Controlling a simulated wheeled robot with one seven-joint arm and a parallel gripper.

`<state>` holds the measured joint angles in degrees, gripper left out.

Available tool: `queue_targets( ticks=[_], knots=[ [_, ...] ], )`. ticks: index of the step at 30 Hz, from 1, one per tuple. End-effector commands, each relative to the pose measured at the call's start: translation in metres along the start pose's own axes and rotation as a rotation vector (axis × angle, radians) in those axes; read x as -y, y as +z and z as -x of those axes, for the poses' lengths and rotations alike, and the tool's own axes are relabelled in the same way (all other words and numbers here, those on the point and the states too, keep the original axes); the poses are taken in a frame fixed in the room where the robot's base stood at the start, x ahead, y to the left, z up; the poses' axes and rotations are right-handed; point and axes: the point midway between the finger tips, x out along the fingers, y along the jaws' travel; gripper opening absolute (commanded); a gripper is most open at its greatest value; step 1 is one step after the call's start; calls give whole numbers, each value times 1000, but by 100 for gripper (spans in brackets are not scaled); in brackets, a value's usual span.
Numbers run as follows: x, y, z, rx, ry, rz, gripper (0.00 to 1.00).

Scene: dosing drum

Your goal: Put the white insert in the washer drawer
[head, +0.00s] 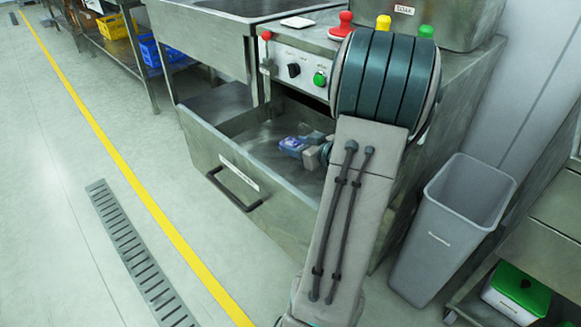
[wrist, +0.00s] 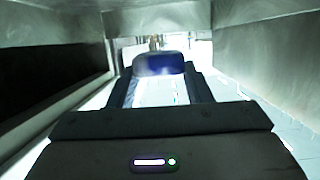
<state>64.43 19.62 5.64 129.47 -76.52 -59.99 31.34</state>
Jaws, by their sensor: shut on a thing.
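The washer drawer (head: 240,172) is pulled open at the front of the steel machine, with a black handle and a white label on its front. My gripper (head: 306,146) is low inside it, shut on a blue-purple block with a pale patch (head: 292,146). In the wrist view the dark blue block (wrist: 158,64) is held between the fingertips, with steel walls on both sides. I cannot tell whether it touches the drawer floor. A small flat white piece (head: 297,22) lies on the machine top; I cannot tell whether it is the insert.
A red-topped lever (head: 267,52), a black knob (head: 293,70) and a green button (head: 319,79) are on the panel above the drawer. Red, yellow and green knobs stand on top. A grey bin (head: 455,215) stands at the right.

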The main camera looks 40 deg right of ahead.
Motion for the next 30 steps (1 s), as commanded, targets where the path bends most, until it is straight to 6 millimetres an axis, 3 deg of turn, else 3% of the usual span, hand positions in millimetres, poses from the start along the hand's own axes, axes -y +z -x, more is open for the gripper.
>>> queue_targets(
  ticks=[3,8,16,30],
  knots=[
    [9,7,-16,-1,0,1,23],
    [12,11,-21,-1,1,0,23],
    [12,45,-32,0,0,-2,23],
    [12,50,-33,-1,1,0,23]
  ],
)
